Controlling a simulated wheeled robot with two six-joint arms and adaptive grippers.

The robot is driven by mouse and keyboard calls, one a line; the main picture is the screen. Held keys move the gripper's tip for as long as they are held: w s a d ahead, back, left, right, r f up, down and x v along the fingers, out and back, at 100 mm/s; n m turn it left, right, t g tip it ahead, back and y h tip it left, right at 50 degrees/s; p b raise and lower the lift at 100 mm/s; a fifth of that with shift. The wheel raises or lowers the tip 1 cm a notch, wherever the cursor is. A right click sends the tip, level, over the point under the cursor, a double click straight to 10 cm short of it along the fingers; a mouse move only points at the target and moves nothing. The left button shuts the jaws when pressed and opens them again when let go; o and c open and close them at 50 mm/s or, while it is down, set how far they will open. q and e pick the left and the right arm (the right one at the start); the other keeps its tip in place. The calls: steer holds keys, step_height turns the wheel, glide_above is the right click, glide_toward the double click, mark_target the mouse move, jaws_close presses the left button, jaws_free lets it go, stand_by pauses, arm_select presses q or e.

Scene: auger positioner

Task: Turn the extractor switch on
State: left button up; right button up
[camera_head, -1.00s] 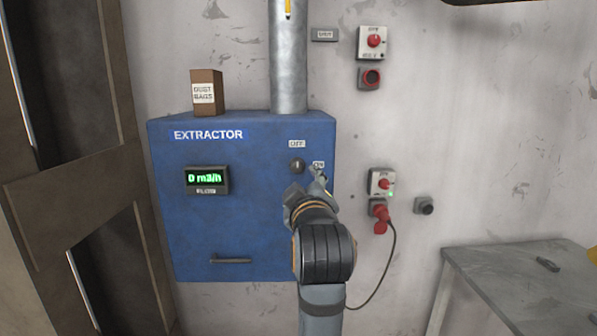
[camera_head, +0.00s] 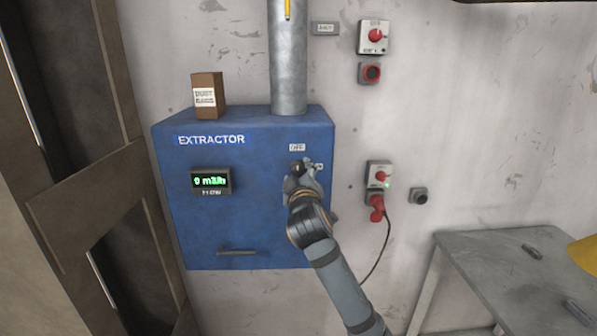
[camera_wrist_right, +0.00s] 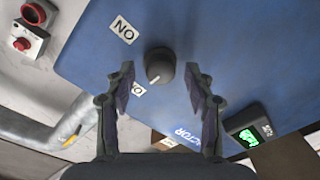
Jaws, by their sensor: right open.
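The blue extractor box (camera_head: 215,230) hangs on the wall, with a display (camera_head: 211,181) reading 0 m3/h. Its dark round switch knob (camera_head: 296,165) is partly hidden by my right gripper (camera_head: 305,172). In the right wrist view the knob (camera_wrist_right: 160,66) sits between the two spread fingertips of my right gripper (camera_wrist_right: 161,70), with gaps on both sides. The knob's white mark points toward the partly hidden OFF label (camera_wrist_right: 137,89). The ON label (camera_wrist_right: 124,30) lies on its other side. My left gripper is not in view.
A metal duct (camera_head: 288,60) rises from the box top, beside a dust bags carton (camera_head: 208,95). Red-knobbed wall switches (camera_head: 375,36) and a plugged-in socket (camera_head: 379,178) with a hanging cable are to the right. A grey table (camera_head: 500,255) stands at lower right.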

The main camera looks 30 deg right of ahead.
steer(key=shift+c, duration=0.3)
jaws_close()
steer(key=shift+f, duration=0.1)
steer(key=m+b, duration=0.1)
steer(key=m, duration=0.1)
steer(key=m+b, duration=0.1)
steer(key=b, duration=0.1)
steer(key=shift+f+m, duration=0.2)
steer(key=shift+m, duration=0.2)
steer(key=m+b, duration=0.4)
steer(key=m, duration=0.1)
steer(key=shift+m, duration=0.3)
steer(key=m+b, duration=0.4)
steer(key=m, duration=0.1)
steer(key=shift+w+m+h, duration=0.1)
steer(key=shift+m+h, duration=0.2)
steer(key=shift+r+m+b, duration=0.1)
steer(key=shift+m+b, duration=1.2)
steer(key=shift+m, duration=0.4)
